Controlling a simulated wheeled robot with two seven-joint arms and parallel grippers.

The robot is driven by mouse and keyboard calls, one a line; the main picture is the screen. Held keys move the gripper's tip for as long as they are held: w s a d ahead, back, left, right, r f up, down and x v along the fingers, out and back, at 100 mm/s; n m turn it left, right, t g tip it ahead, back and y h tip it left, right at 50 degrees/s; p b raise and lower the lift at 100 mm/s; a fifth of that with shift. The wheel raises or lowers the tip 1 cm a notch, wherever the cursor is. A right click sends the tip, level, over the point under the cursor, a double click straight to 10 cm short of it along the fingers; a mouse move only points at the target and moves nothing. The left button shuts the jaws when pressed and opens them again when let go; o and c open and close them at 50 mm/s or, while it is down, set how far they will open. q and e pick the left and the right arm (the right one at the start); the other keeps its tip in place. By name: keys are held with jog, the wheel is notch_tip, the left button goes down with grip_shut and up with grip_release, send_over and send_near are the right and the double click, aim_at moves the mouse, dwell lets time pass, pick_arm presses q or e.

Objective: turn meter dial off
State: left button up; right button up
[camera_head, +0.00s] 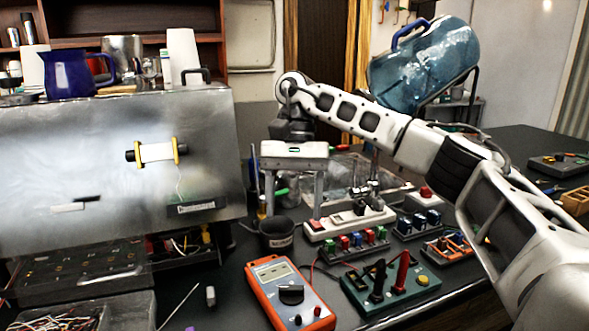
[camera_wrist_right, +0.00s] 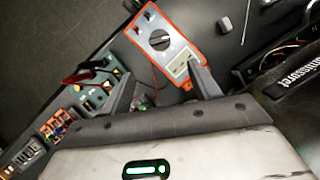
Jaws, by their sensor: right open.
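The meter (camera_head: 262,291) is an orange multimeter with a grey face, lying face up on the dark bench at the lower middle of the head view. Its round black dial (camera_head: 291,294) is uncovered; I cannot read its setting. The wrist view shows the meter (camera_wrist_right: 186,48) and the dial (camera_wrist_right: 160,40) beyond my fingertips. My right gripper (camera_head: 292,205) is open and empty, fingers pointing down, above and behind the meter and apart from it. Its two fingers also show in the wrist view (camera_wrist_right: 160,76). My left gripper is not in view.
A green board (camera_head: 405,293) with red and black probes stands right of the meter. A dark cup (camera_head: 276,236) and a white power strip (camera_head: 350,222) are behind it. A large metal brewer panel (camera_head: 90,180) fills the left.

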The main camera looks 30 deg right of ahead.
jog(key=shift+p+v, duration=0.6)
jog(key=shift+v, duration=1.3)
